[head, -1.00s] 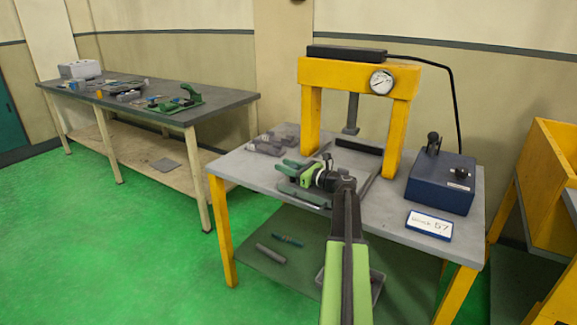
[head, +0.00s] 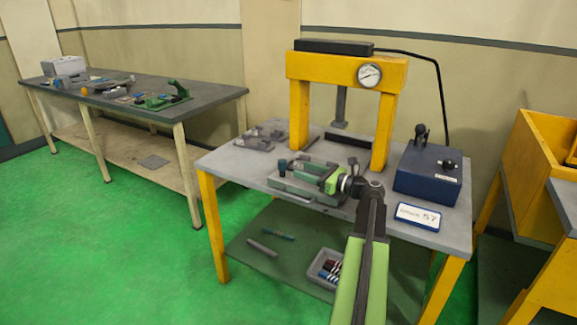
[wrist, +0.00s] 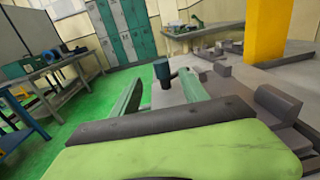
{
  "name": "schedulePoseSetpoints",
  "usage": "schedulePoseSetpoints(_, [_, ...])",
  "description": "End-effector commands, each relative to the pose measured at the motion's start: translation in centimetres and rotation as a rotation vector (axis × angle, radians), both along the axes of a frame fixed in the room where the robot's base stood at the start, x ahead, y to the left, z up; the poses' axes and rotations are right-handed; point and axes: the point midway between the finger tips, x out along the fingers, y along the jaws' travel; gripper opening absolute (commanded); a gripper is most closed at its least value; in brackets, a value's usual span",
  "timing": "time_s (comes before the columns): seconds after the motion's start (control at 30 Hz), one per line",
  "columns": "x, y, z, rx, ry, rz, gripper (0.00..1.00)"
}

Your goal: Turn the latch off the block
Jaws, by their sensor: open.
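A dark blue upright knob (head: 282,165), which looks like the latch's handle, stands at the left end of a grey fixture (head: 281,184) on the press table. My gripper (head: 291,170), with green fingers, is open above the fixture and points left toward the knob. In the wrist view the knob (wrist: 162,70) appears between the fingertips, and I cannot tell whether either touches it. A grey block (wrist: 195,75) lies by the right fingertip. How the latch's arm sits on the block is hidden by my gripper.
A yellow press frame (head: 300,115) stands behind the fixture. A blue control box (head: 428,175) and a sign (head: 417,216) are at the right. Small grey parts (head: 258,138) lie at the back left. A bin (head: 325,268) sits on the lower shelf.

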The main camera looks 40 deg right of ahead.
Motion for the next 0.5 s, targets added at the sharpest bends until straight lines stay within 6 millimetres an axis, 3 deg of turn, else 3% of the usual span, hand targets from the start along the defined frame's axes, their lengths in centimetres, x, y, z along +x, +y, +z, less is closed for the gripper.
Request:
schedulePoseSetpoints(0.03, [-1.2, -0.3, 0.0, 0.0, 0.0, -0.003, 0.52])
schedulePoseSetpoints(0.2, [-3.4, -0.9, 0.0, 0.0, 0.0, 0.0, 0.52])
schedulePoseSetpoints(0.5, [-4.0, -1.1, 0.0, 0.0, 0.0, 0.0, 0.52])
